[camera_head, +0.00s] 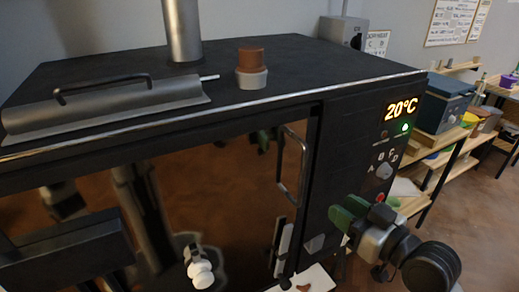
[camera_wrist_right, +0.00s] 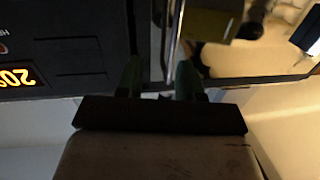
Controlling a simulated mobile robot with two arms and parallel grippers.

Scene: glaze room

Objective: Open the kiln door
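The kiln (camera_head: 365,110) is a large black box with a dark, mirror-like glass door (camera_head: 215,190) on its front. The door looks shut. A vertical metal handle (camera_head: 304,165) stands out near the door's right edge. My right gripper (camera_head: 345,214) has green fingers and is in front of the control panel, right of and below the handle in the picture. In the right wrist view its fingers (camera_wrist_right: 160,68) are apart, with the metal handle bar (camera_wrist_right: 173,35) ahead, nearly in line with the gap. I cannot tell whether they touch it. My left gripper is not visible.
The panel's display (camera_head: 401,108) reads 20°C, with buttons below it. A brown-and-white pot (camera_head: 251,70) and a grey curved piece with a handle (camera_head: 105,103) are on the kiln top. Wooden shelves (camera_head: 430,185) stand at right. Open floor shows at lower right.

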